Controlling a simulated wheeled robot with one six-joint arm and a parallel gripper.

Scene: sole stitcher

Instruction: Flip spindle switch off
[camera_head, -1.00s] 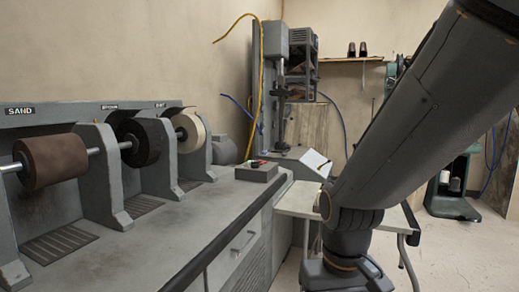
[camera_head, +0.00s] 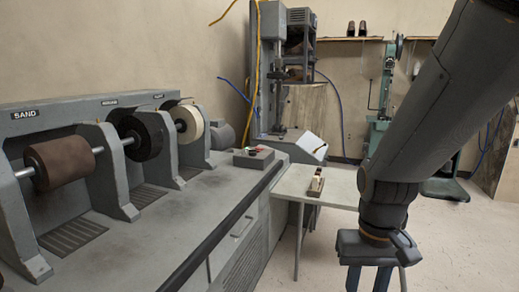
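A small grey control box (camera_head: 253,159) sits on the far end of the grey bench, with small red and dark buttons on top. It is likely the spindle switch, but its state is too small to read. The spindle carries a brown sanding drum (camera_head: 60,163), a black brush wheel (camera_head: 143,138) and a white wheel (camera_head: 188,124). Whether they spin cannot be told. My gripper (camera_head: 369,282) hangs at the lower right, well to the right of the box. Its two dark fingers stand apart with nothing seen between them; their tips are cut off by the bottom edge.
A tall grey machine (camera_head: 272,80) stands behind the box. A green machine (camera_head: 382,105) is at the back right. Open floor lies right of the bench.

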